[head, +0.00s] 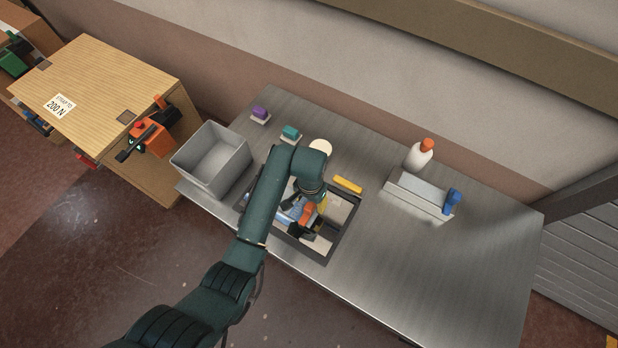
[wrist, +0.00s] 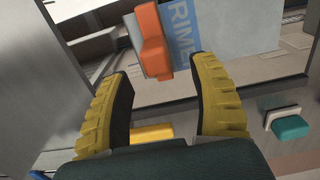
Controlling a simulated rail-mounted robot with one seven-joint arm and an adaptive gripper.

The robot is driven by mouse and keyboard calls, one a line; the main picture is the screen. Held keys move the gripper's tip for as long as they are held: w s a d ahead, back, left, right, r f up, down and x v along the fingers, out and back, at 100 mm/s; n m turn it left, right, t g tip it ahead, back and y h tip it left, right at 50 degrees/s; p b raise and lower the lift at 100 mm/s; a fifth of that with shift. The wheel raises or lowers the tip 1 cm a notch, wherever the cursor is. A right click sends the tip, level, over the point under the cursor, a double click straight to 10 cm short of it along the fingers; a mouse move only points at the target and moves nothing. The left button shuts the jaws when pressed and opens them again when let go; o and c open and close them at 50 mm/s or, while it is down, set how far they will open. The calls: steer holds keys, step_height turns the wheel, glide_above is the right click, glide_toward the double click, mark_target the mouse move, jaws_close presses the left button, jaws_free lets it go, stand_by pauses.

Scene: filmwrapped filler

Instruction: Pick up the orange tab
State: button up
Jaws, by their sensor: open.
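The orange tab (wrist: 151,42) shows in the wrist view as a stepped upright piece beside a blue-grey panel (wrist: 225,40) with the letters "RIME" on it. In the head view it shows as a small orange patch (head: 307,215) inside the dark tray, partly covered by my arm. My gripper (wrist: 161,68) has yellow ribbed fingers with dark inner pads. It is open, with the orange tab beyond and between the fingertips and nothing held. In the head view the gripper (head: 319,207) is over the tray. I cannot tell whether a finger touches the tab.
The dark-rimmed tray (head: 325,258) lies on a metal table (head: 430,270). A yellow block (head: 348,184) is behind it. A grey bin (head: 212,160), teal (head: 290,132) and purple (head: 260,113) blocks, a white bottle (head: 418,155) and a pale holder (head: 418,196) stand around. The table's right part is clear.

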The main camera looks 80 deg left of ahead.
mark_target(309, 210)
steer(key=f, duration=0.3)
steer(key=d+f, duration=0.1)
steer(key=f, duration=0.1)
steer(key=shift+s+b, duration=0.3)
steer(key=shift+b, duration=0.05)
steer(key=shift+a+f, duration=0.1)
steer(key=shift+f, duration=0.1)
jaws_close()
